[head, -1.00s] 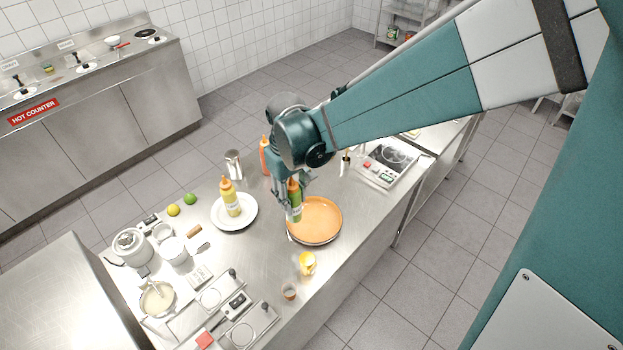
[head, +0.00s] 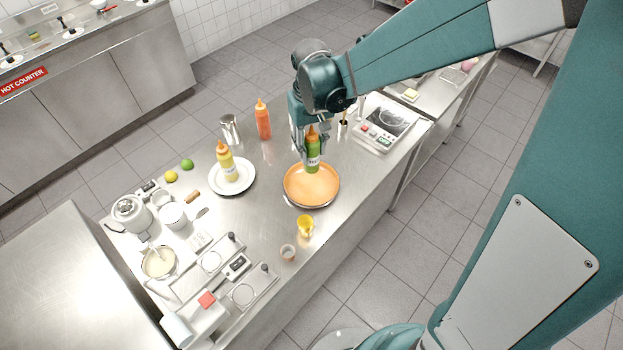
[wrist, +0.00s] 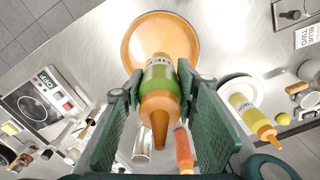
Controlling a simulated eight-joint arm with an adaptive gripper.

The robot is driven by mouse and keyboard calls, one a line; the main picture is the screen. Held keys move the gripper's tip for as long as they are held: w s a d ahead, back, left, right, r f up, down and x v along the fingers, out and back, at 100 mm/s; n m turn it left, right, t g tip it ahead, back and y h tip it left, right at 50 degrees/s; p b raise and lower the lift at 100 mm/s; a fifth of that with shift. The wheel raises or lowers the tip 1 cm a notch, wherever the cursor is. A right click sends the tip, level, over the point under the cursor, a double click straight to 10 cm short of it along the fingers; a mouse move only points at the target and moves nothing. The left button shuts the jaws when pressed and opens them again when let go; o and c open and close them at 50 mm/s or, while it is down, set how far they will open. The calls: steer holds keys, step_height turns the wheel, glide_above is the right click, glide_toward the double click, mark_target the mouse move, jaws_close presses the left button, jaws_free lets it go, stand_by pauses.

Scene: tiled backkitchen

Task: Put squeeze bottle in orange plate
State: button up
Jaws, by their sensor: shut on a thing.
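The green squeeze bottle (head: 313,155) with an orange nozzle is held upright by my gripper (head: 309,143). In the wrist view the bottle (wrist: 160,84) sits between the two green fingers of my gripper (wrist: 158,92), which are shut on it. The orange plate (head: 311,186) lies on the steel counter. In the head view the bottle's lower end overlaps the plate's far edge; I cannot tell whether it touches. In the wrist view the orange plate (wrist: 137,36) lies beyond the bottle's base, which hides part of it.
A yellow bottle (head: 226,166) stands on a white plate (head: 246,187) left of the orange plate. A red bottle (head: 263,122) and a metal cup (head: 230,128) stand behind. A yellow cup (head: 306,227) is in front. A hot plate (head: 390,122) is at the right.

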mark_target(311, 169)
steer(key=shift+f, duration=2.9)
steer(key=shift+f, duration=2.05)
steer(key=shift+f, duration=0.2)
steer(key=o, duration=1)
steer(key=shift+r, duration=0.25)
steer(key=shift+r, duration=5.95)
